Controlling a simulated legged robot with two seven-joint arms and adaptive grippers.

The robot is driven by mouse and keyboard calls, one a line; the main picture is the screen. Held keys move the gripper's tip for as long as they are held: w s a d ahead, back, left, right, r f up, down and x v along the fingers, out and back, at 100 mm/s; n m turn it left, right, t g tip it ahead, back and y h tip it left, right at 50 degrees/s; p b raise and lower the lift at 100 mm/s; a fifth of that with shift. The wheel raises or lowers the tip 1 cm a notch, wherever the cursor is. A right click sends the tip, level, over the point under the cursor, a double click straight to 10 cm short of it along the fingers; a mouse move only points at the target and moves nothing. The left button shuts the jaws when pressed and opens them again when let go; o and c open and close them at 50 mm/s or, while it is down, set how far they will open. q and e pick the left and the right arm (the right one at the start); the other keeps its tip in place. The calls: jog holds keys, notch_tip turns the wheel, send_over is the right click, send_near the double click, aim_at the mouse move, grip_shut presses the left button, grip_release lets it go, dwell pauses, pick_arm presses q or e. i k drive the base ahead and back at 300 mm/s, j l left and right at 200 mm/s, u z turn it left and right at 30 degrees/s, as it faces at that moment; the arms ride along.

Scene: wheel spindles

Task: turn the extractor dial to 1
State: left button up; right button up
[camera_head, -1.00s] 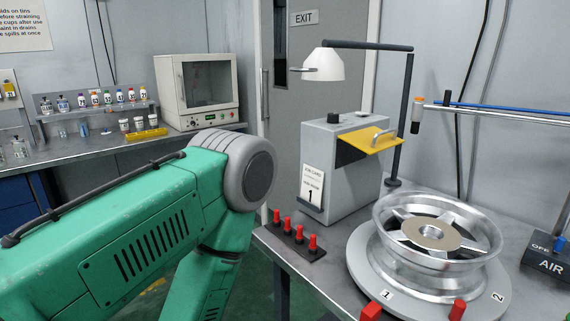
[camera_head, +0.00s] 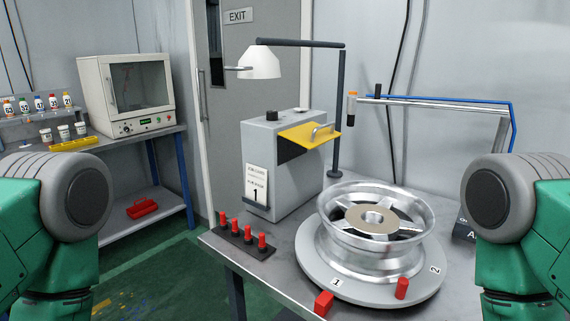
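No dial marked as the extractor's can be made out. A grey box-shaped unit (camera_head: 280,165) stands on the bench, with a dark round knob (camera_head: 272,115) on top and a yellow flap with a handle (camera_head: 311,135) at its upper side. A dark panel (camera_head: 464,230) at the right, partly hidden by my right arm, shows part of a label. My arms show at both picture edges; neither gripper is in view.
A silver wheel (camera_head: 332,229) sits on a round plate (camera_head: 325,269) marked 1 and 2, with red blocks at its rim. Several red pegs (camera_head: 233,229) stand in front of the grey unit. A lamp (camera_head: 262,65) overhangs it. An oven (camera_head: 98,94) stands left; green floor lies between benches.

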aim_at(272, 115)
jog(key=i+j+u, duration=0.2)
jog(key=j, duration=0.25)
jog(key=i+j+u, duration=0.35)
jog(key=u, duration=0.15)
jog(key=i+j+u, duration=0.5)
jog(key=i+u, duration=0.45)
jog(key=i+j+z, duration=0.2)
jog(key=i, duration=0.3)
jog(key=i+z, duration=0.2)
jog(key=i, duration=0.25)
jog(key=i+z, duration=0.15)
jog(key=z, duration=0.25)
jog(key=i+z, duration=0.15)
jog(key=z, duration=0.25)
jog(key=i+z, duration=0.1)
jog(key=z, duration=0.3)
jog(key=i+j+z, duration=0.15)
jog(key=z, duration=0.25)
jog(key=i+j+z, duration=0.1)
jog(key=z, duration=0.3)
